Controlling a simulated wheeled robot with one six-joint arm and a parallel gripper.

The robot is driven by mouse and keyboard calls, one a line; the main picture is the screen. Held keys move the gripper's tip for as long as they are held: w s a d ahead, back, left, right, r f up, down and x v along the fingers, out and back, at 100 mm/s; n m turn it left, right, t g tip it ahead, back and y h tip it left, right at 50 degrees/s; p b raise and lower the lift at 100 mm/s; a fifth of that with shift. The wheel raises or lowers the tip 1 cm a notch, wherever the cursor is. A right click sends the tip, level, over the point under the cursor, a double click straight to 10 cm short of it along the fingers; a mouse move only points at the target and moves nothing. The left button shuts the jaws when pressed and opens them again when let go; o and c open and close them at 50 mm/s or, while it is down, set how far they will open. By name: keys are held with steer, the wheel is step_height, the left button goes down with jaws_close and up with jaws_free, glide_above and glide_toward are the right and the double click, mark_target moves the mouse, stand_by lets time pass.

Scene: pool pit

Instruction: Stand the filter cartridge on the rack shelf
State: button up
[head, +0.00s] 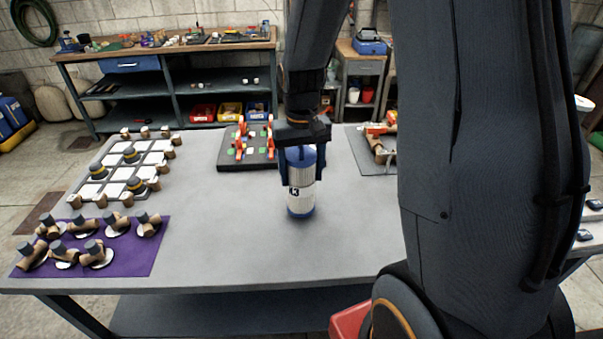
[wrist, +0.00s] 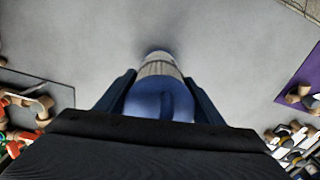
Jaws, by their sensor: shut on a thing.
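The filter cartridge (head: 301,197) is a white pleated cylinder with blue end caps and a dark label. It is upright over the middle of the grey table (head: 232,222). My gripper (head: 301,176) is shut on its upper part from above. The wrist view shows the blue cap (wrist: 160,103) between my gripper's fingers (wrist: 163,98) and the pale body beyond it. I cannot tell whether its base touches the table. Shelved furniture stands at the back: a long bench (head: 172,88) and a smaller stand (head: 361,70). I cannot tell which is the rack shelf.
A dark board with red clamps (head: 233,158) lies behind the cartridge. A grid board (head: 88,186) and a purple mat (head: 137,254) with several fittings lie left. A grey mat with a red-and-tan assembly (head: 375,160) lies right. The table around the cartridge is clear.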

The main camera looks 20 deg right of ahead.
steer(key=shift+f, duration=0.5)
steer(key=shift+f, duration=0.15)
steer(key=o, duration=1.4)
